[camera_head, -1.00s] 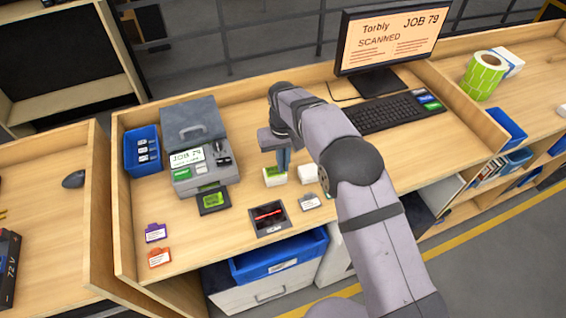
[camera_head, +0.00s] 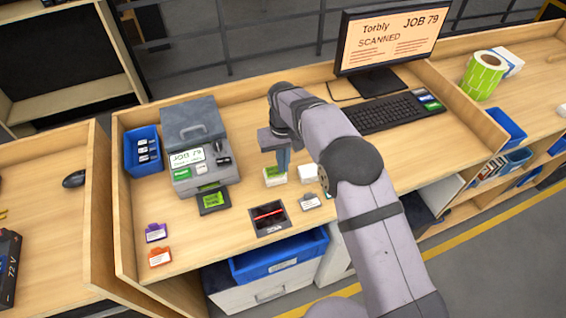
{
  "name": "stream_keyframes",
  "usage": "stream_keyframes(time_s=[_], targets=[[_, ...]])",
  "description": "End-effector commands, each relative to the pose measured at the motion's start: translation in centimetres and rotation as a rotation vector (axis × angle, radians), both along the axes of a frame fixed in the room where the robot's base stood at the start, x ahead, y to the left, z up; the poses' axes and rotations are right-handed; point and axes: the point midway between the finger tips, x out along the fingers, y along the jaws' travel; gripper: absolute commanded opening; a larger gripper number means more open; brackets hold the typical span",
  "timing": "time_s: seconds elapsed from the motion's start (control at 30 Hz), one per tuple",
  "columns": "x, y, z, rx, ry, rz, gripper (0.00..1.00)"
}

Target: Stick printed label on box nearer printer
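The label printer (camera_head: 192,165) stands at the left of the bench, its screen reading JOB 79. A green label (camera_head: 213,199) lies on the dark tray at its front. Two small white boxes sit right of it. The box nearer the printer (camera_head: 275,180) has green on its top; I cannot tell whether that is a stuck label. The other white box (camera_head: 308,174) stands just to its right. My gripper (camera_head: 283,164) points down at the nearer box, at or just above its top. The fingers are too small and partly hidden to show whether they are open or touching.
A scanner plate (camera_head: 269,217) with a red line and a grey tag (camera_head: 311,202) lie in front of the boxes. Purple (camera_head: 156,233) and orange (camera_head: 160,257) tags lie front left. A blue bin (camera_head: 142,151), keyboard (camera_head: 388,113) and monitor (camera_head: 390,42) stand around. Bare wood lies between.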

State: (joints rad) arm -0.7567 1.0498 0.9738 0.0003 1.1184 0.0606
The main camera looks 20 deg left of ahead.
Motion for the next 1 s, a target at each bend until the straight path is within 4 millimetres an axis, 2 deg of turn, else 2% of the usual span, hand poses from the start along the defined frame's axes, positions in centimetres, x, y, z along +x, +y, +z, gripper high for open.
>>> stream_keyframes(time_s=[1.0], targets=[[0.0, 0.0, -0.55, 0.0, 0.0, 0.0, 0.0]])
